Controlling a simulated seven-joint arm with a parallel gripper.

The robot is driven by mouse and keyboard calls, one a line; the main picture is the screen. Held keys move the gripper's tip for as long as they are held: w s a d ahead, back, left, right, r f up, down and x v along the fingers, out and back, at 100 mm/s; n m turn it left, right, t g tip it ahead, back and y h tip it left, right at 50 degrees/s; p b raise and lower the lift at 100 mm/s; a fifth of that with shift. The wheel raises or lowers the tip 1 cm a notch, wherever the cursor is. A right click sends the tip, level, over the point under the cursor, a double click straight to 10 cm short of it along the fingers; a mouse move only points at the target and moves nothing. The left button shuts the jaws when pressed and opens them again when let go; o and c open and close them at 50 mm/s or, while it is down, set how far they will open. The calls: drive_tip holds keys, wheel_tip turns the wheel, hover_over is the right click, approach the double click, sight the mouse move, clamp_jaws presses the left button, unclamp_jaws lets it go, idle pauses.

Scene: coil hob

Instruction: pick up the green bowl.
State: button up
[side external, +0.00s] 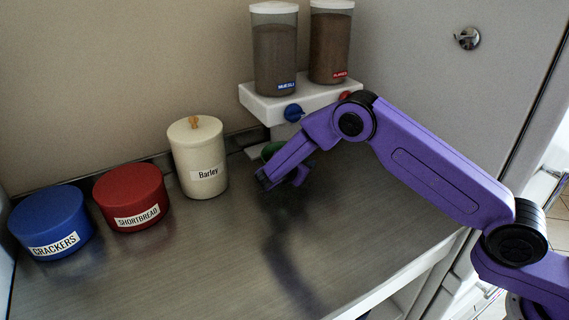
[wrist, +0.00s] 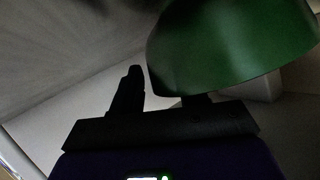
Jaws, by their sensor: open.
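The green bowl (side external: 270,150) stands at the back of the metal counter, below the dispenser shelf. In the side view my gripper hides most of it. In the wrist view the bowl (wrist: 232,45) is large and close at the upper right. My gripper (side external: 281,181) is open and empty, low in front of the bowl. In the wrist view one dark finger of my gripper (wrist: 162,92) stands left of the bowl. The other is mostly hidden by the bowl. I cannot tell whether a finger touches it.
A white shelf (side external: 300,98) with two dispensers, labelled muesli (side external: 275,55) and another (side external: 330,45), juts out above the bowl. The Barley canister (side external: 198,155), red Shortbread tin (side external: 131,195) and blue Crackers tin (side external: 49,220) stand left. The counter's (side external: 200,270) front is clear.

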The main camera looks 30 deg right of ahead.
clamp_jaws()
drive_tip(key=shift+r, duration=0.1)
